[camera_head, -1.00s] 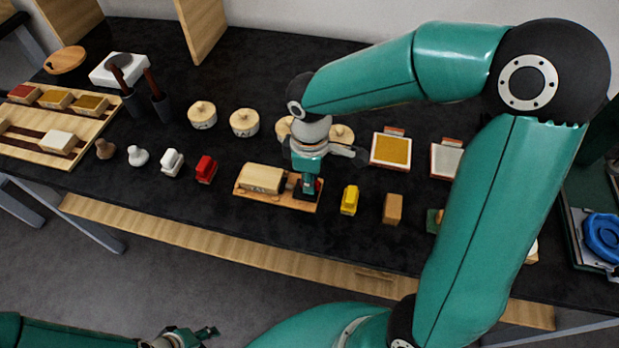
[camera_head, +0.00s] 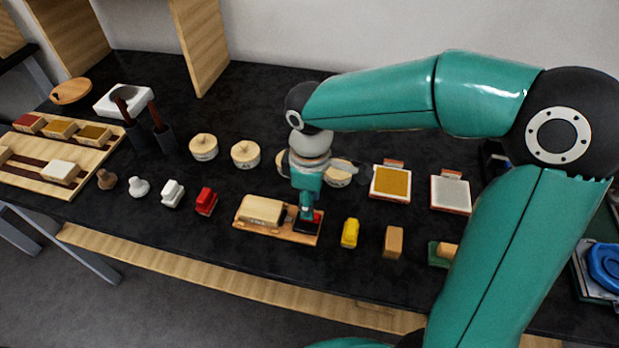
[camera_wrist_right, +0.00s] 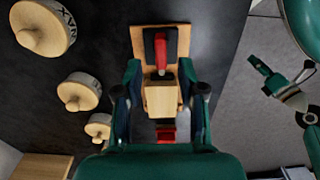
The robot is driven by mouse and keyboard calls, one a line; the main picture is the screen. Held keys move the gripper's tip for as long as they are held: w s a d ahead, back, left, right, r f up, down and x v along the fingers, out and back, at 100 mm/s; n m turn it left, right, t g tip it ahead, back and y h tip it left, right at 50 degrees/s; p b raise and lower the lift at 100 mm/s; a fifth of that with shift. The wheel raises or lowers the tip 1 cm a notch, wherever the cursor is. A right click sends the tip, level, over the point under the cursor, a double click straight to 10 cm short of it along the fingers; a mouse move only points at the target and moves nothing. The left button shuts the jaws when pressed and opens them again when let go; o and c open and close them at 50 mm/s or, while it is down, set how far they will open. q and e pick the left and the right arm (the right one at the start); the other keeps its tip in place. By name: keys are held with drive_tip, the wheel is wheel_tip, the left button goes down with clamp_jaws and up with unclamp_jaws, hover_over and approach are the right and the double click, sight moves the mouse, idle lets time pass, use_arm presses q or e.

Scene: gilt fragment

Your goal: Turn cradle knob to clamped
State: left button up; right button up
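The cradle is a wooden board (camera_head: 272,231) near the table's front edge, with a pale wooden block (camera_head: 261,210) on its left part and a black plate on its right. A red knob handle sits on that plate, partly hidden by my right gripper (camera_head: 306,210). In the right wrist view the red handle (camera_wrist_right: 159,48) points along the board. The fingers of my right gripper (camera_wrist_right: 160,80) are spread either side of it, apart from each other; contact cannot be told. My left gripper (camera_wrist_right: 283,76) shows small, away over the floor, its fingers apart.
A yellow piece (camera_head: 350,233) and a brown block (camera_head: 393,242) stand right of the cradle; a red stamp-like piece (camera_head: 206,201) stands left. Round lidded pots (camera_head: 245,154) stand behind. Framed trays (camera_head: 390,183) lie back right. Bare black tabletop lies in front of the cradle.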

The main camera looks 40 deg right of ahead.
wheel_tip(320, 180, up, 7)
drive_tip(key=shift+r, duration=0.2)
idle(0.5)
